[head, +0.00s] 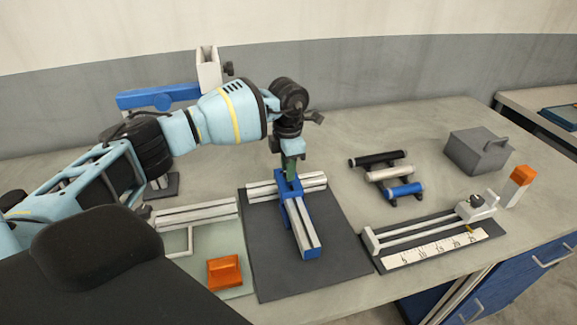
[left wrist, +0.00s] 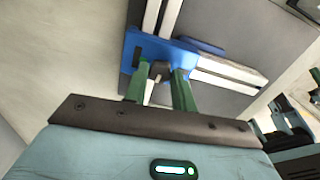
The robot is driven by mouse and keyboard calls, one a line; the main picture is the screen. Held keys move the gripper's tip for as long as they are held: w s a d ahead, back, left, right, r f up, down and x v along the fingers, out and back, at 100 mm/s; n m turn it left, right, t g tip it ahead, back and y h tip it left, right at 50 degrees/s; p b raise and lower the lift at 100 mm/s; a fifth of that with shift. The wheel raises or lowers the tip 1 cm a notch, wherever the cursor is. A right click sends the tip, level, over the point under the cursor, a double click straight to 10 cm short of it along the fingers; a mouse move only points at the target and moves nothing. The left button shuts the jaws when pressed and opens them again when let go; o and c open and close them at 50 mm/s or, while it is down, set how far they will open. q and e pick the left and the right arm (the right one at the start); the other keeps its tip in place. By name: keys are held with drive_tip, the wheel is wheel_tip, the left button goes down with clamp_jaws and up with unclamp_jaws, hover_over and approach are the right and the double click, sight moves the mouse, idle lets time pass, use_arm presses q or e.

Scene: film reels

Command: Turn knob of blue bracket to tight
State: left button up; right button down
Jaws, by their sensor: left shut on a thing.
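The blue bracket (head: 282,188) joins two silver rails (head: 301,227) in a T shape on a dark mat (head: 332,262). It also shows in the left wrist view (left wrist: 146,46). My left gripper (head: 290,171) points down at the bracket from above. In the left wrist view its green fingers (left wrist: 158,84) stand on either side of a small dark knob (left wrist: 158,70) at the bracket and are shut on it. The knob is hidden in the head view, and its turn position cannot be told. My right gripper is in neither view.
A pale mat with silver rails (head: 197,213) and an orange block (head: 225,271) lies left. Several rollers (head: 388,174), a ruler fixture (head: 430,235), a grey lidded box (head: 478,151) and an orange-topped block (head: 519,183) stand right. A post with a blue beam (head: 158,96) stands behind my arm.

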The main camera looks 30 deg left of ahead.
use_arm(q)
drive_tip(key=m, duration=0.4)
drive_tip(key=shift+f+m, duration=0.1)
drive_tip(key=shift+m, duration=0.2)
drive_tip(key=m+b, duration=0.1)
drive_tip(key=m, duration=0.2)
drive_tip(key=shift+m, duration=0.3)
drive_tip(key=m+b, duration=0.1)
drive_tip(key=m, duration=0.3)
drive_tip(key=shift+m+b, duration=0.35)
drive_tip(key=shift+m, duration=1.75)
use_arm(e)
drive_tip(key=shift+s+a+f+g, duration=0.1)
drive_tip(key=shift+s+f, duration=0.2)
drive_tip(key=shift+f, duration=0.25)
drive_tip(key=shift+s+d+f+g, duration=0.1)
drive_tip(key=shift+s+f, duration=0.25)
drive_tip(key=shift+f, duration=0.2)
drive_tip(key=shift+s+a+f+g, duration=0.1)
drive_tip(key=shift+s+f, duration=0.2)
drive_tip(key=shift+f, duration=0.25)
use_arm(q)
drive_tip(key=o, duration=1)
